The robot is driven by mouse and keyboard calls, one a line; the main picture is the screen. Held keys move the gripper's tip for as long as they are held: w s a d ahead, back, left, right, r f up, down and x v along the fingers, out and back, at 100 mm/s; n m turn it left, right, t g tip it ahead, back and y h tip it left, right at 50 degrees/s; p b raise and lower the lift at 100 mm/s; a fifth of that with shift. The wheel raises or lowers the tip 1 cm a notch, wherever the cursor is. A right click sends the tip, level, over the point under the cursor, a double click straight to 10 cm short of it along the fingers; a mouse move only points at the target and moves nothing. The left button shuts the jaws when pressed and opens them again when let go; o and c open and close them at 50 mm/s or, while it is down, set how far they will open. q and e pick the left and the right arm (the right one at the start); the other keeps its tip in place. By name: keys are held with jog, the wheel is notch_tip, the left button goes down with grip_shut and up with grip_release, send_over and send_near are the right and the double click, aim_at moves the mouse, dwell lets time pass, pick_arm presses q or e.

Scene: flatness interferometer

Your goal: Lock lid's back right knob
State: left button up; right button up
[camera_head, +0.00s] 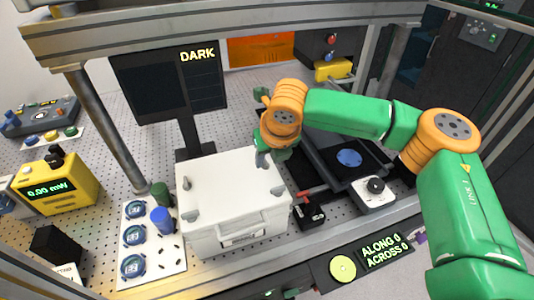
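A white box with a flat lid (228,172) stands on the perforated bench. Grey knobs show on the lid at its back left (187,183), front left (190,215) and front right (278,190). My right gripper (262,159) points down at the lid's back right corner, where its wrist and fingers cover most of the back right knob. I cannot tell whether the fingers touch the knob or are closed on it. My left gripper is not in view.
A dark monitor (168,85) reading "DARK" stands behind the box. A white plate with round blue-topped parts (133,262) and a blue cylinder (162,220) lie left. A red-and-black part (308,210) and a white knobbed unit (373,193) are right. A metal frame crosses above.

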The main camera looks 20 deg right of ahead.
jog(key=shift+w+f, duration=0.2)
jog(key=shift+f, duration=0.15)
jog(key=shift+w+f, duration=0.45)
jog(key=shift+w, duration=0.25)
jog(key=shift+w+f, duration=0.1)
jog(key=shift+w, duration=0.1)
jog(key=shift+c, duration=0.4)
jog(key=shift+s, duration=0.15)
grip_shut()
